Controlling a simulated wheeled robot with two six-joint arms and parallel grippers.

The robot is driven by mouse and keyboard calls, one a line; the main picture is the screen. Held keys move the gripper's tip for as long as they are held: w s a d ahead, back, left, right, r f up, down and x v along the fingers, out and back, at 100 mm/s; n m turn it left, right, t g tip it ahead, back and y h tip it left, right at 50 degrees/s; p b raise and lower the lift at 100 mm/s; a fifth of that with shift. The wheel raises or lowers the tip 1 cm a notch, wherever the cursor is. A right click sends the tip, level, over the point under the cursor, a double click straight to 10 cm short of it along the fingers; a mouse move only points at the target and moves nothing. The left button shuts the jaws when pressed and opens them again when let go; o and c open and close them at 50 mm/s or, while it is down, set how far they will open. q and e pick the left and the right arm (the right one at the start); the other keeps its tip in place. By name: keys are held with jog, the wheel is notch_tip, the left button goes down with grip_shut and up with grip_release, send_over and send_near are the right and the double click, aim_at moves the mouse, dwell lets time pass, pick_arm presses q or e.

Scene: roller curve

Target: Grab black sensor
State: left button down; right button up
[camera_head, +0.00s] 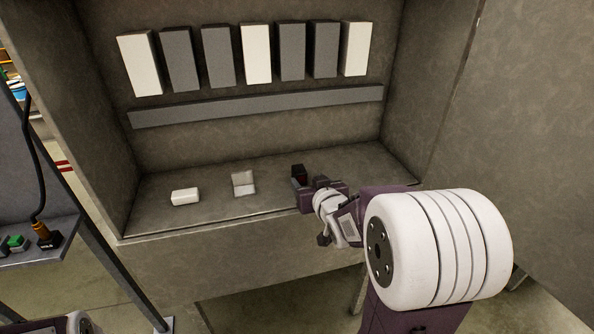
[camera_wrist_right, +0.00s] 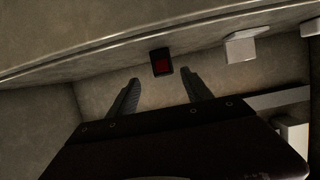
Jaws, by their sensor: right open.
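The black sensor (camera_head: 299,174) is a small dark block with a red face, on the cabinet's shelf. In the right wrist view the sensor (camera_wrist_right: 161,62) lies ahead of and between my fingertips, apart from them. My right gripper (camera_head: 308,190) reaches in from the right, close to the sensor, and partly overlaps it in the head view. In the wrist view the right gripper (camera_wrist_right: 161,86) is open, with its two fingers spread and nothing between them. My left gripper is not clearly in view; only a white and dark arm part shows at the bottom left.
A white block (camera_head: 185,197) and a light L-shaped piece (camera_head: 243,184) lie left of the sensor on the shelf. The shelf has a front lip (camera_head: 200,232) and side walls. Grey and white boxes (camera_head: 256,53) line the back wall above a grey bar (camera_head: 260,106).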

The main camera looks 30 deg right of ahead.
aim_at(302, 177)
jog(key=x, duration=0.3)
jog(key=shift+w+f, duration=0.2)
jog(key=shift+w, duration=0.05)
jog(key=x, duration=0.5)
jog(key=shift+a, duration=0.2)
jog(key=shift+s+a, duration=0.1)
jog(key=shift+s, duration=0.05)
jog(key=c, duration=0.5)
grip_shut()
